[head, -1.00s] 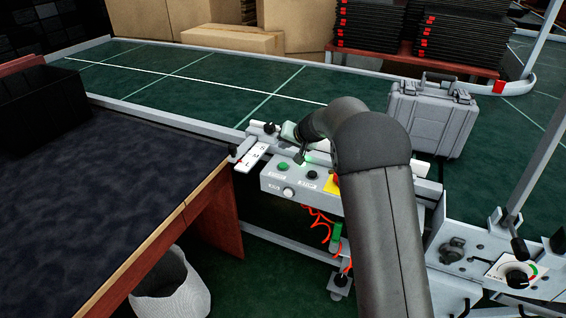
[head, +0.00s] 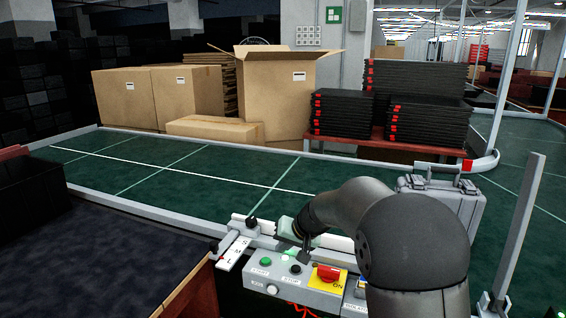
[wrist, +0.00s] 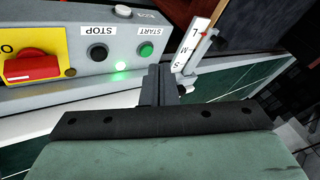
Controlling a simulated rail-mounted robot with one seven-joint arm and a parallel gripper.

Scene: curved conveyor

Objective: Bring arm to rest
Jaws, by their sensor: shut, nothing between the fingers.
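My gripper (head: 303,257) is shut and empty. It hangs at the control box (head: 320,285) on the near edge of the conveyor, close to the black STOP button (head: 295,269). In the wrist view the shut fingers (wrist: 158,75) point toward the box, near the green START button (wrist: 146,49) and a lit green light (wrist: 120,67). Whether the fingertips touch the box cannot be told. My bent arm covers the right part of the box. A red switch on a yellow plate (head: 328,275) shows beside my arm.
The green conveyor (head: 150,165) curves across the middle, mostly bare. A grey case (head: 455,200) stands on it behind my arm. Cardboard boxes (head: 275,95) and black trays (head: 415,85) stand beyond. A dark-topped table (head: 120,250) with a black bin (head: 30,200) is at left.

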